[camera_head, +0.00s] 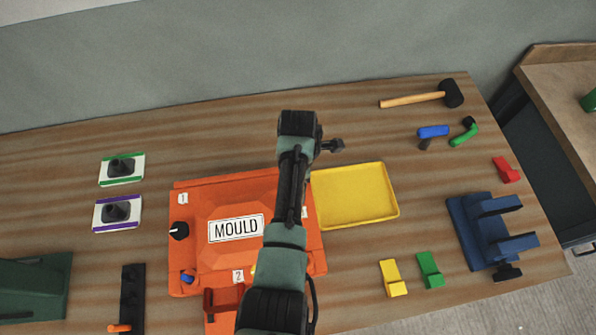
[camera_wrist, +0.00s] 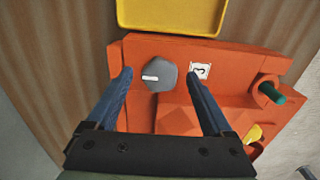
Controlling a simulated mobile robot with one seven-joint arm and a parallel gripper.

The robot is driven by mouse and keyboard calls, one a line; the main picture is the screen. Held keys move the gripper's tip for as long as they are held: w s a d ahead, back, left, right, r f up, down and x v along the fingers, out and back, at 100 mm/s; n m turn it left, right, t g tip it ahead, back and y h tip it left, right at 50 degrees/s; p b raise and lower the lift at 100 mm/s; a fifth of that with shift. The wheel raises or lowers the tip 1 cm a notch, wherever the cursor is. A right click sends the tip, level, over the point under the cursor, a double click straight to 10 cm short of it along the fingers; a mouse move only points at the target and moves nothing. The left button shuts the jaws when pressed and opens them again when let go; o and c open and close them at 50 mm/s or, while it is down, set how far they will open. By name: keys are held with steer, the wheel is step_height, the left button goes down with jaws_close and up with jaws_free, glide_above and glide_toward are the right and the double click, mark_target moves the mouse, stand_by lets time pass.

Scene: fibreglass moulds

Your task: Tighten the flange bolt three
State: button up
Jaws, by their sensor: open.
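The orange mould (camera_head: 200,200) lies on the bench, with a "MOULD" plate on its raised middle. In the wrist view a grey bolt head (camera_wrist: 163,82) with a white mark sits on the mould's flange. A white label (camera_wrist: 201,71) beside it looks like a "3" seen turned. My gripper (camera_wrist: 158,76) is open, its two blue fingers on either side of the bolt head in the picture. Whether they touch it or are at its height cannot be told. In the head view my arm hides this bolt and the fingers. A black knob (camera_head: 179,231) sits by label 1.
A yellow tray (camera_head: 394,200), empty, lies right of the mould. In the wrist view a green-ended peg (camera_wrist: 273,93) and a yellow part (camera_wrist: 253,134) stand by the mould's edge. A mallet (camera_head: 415,99) lies at the back, a blue stand (camera_head: 470,230) at the right.

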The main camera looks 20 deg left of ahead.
steer(key=shift+c, duration=0.3)
jaws_close()
